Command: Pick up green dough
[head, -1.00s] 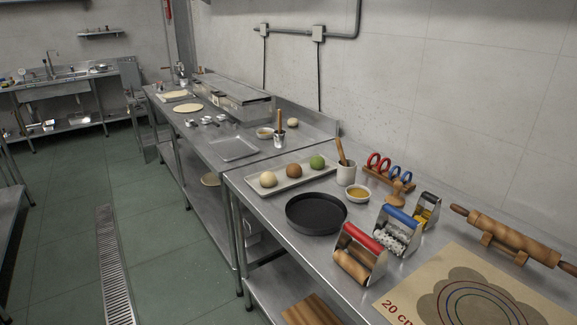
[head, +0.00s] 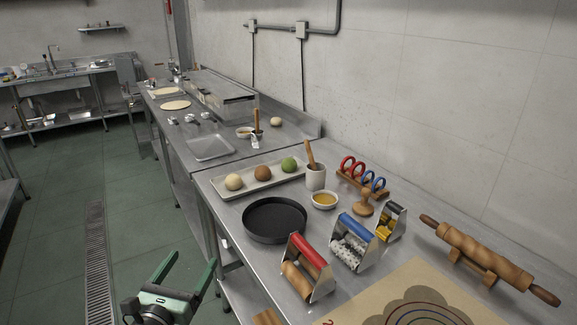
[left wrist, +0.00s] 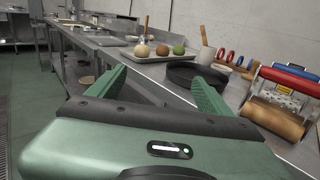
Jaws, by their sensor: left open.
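The green dough (head: 289,165) is a round ball at the right end of a light rectangular tray (head: 213,191) on the steel counter. A brown ball (head: 263,173) and a pale ball (head: 233,182) sit to its left on the same tray. In the left wrist view the green dough (left wrist: 179,50) shows beyond my fingers. My left gripper (head: 186,262) is open and empty, in front of the counter's edge and well short of the tray. Its two green fingers also show in the left wrist view (left wrist: 160,88). My right gripper is not in view.
A black round pan (head: 275,220) stands between the near counter edge and the tray. A white crock with a wooden handle (head: 316,178) and a small bowl (head: 324,200) stand right of the dough. Red- and blue-handled rollers (head: 306,268) stand nearer. The aisle floor is clear.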

